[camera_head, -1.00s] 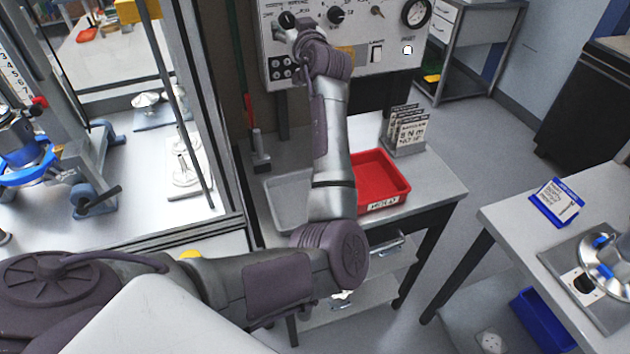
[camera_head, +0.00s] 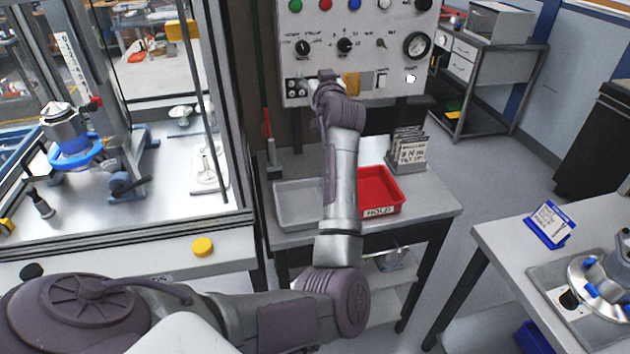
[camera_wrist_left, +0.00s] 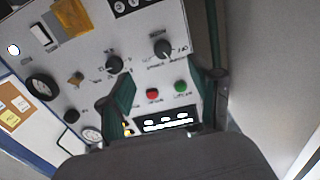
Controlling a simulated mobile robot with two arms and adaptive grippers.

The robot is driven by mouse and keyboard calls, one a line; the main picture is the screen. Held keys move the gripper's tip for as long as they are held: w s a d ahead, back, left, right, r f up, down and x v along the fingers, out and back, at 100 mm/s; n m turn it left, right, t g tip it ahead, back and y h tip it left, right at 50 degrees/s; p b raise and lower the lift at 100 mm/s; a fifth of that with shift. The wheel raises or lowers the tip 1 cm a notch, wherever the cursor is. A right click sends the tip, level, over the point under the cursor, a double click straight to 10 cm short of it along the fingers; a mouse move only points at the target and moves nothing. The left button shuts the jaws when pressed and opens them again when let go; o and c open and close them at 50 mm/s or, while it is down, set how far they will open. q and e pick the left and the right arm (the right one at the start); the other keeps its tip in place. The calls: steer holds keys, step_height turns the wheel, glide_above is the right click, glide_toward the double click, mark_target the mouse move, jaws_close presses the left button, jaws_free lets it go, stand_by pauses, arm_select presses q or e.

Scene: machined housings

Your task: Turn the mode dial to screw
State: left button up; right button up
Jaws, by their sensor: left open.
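The grey control panel (camera_head: 370,62) has two black dials side by side, a left dial (camera_head: 303,47) and a middle dial (camera_head: 345,45). Their labels are too small to read, so I cannot tell which is the mode dial or its setting. The left wrist view shows the panel turned over, with the left dial (camera_wrist_left: 162,48) and middle dial (camera_wrist_left: 114,65). My left gripper (camera_head: 322,78) is in front of the panel, below the dials. In the wrist view its open green-padded fingers (camera_wrist_left: 166,84) are apart with nothing held. My right gripper is not in view.
The panel also carries a round gauge (camera_head: 417,45), a small switch (camera_head: 381,43), a socket block (camera_head: 297,87) and coloured buttons. Below are a red tray (camera_head: 398,187), a grey tray (camera_head: 283,206) and a card rack (camera_head: 408,165). A glazed enclosure frame (camera_head: 235,130) stands left.

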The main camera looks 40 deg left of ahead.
arm_select(q)
steer(key=s+d+f+m+h, duration=0.1)
steer(key=s+f, duration=0.1)
steer(key=f, duration=0.5)
steer(key=s+d+f+m+g+h, duration=0.1)
steer(key=s+d+f+m+h, duration=0.1)
steer(key=f, duration=0.6)
steer(key=s+d+f+m+h, duration=0.1)
steer(key=s+f, duration=0.3)
steer(key=f, duration=0.3)
steer(key=shift+s+d+f+m+g+h, duration=0.2)
steer(key=shift+d+f+m+g+h, duration=0.1)
steer(key=shift+d+g+h, duration=0.1)
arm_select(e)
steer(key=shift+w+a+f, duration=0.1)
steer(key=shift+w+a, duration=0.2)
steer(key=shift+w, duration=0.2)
arm_select(q)
steer(key=shift+a, duration=0.1)
